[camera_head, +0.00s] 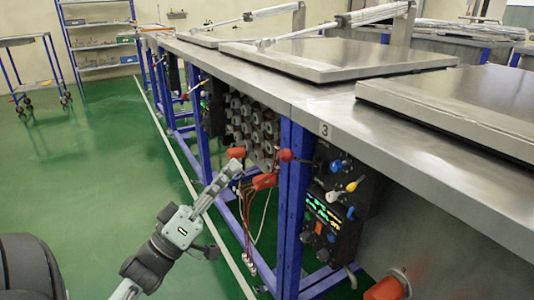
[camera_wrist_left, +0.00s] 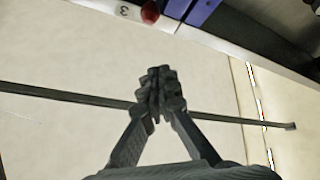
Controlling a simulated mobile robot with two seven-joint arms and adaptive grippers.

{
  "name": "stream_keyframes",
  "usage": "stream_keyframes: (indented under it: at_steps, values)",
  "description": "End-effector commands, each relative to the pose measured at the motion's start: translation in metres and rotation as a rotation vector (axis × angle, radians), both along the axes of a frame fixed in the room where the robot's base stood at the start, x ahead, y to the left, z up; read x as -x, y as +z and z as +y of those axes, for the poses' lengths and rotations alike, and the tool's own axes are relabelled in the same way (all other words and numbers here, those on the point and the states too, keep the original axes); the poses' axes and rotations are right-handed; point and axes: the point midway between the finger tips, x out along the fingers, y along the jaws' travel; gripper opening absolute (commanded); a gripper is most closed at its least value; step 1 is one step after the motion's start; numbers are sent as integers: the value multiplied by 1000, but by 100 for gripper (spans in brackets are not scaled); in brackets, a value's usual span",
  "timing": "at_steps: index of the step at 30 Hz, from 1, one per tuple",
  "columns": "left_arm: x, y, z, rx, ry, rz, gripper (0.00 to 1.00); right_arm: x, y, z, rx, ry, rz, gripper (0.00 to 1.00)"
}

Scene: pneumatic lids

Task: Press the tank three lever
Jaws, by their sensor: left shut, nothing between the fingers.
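The number 3 label (camera_head: 324,130) is on the edge of the steel bench in the head view. Below and left of it, a red ball knob (camera_head: 286,155) sticks out in front of a blue post; I take it for the tank three lever. In the left wrist view a red knob (camera_wrist_left: 150,12) shows at the top edge, beside the number 3 (camera_wrist_left: 123,12). My left gripper (camera_head: 234,166) is shut and empty, left of the red ball knob and apart from it in the picture. Its closed fingers (camera_wrist_left: 158,85) fill the middle of the wrist view. My right gripper is not seen.
A control panel (camera_head: 323,212) with blue, yellow and white handles is under the bench. A red-orange handle (camera_head: 265,181) is close to my left gripper. Large steel lids (camera_head: 460,105) lie on the bench. Green floor (camera_head: 110,170) at the left is free.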

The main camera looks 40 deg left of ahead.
Motion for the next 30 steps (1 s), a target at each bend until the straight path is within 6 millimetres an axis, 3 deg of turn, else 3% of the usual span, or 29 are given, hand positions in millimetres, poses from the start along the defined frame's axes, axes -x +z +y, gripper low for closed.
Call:
stream_keyframes:
  at_steps: [7,17,22,30]
  values:
    - [-23,18,-4,-1,-1,-6,0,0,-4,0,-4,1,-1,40]
    - [-81,56,-15,-1,0,-5,0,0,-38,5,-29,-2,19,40]
    - [-84,33,-29,5,2,2,0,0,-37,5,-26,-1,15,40]
    - [-83,21,-39,1,1,0,0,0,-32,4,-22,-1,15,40]
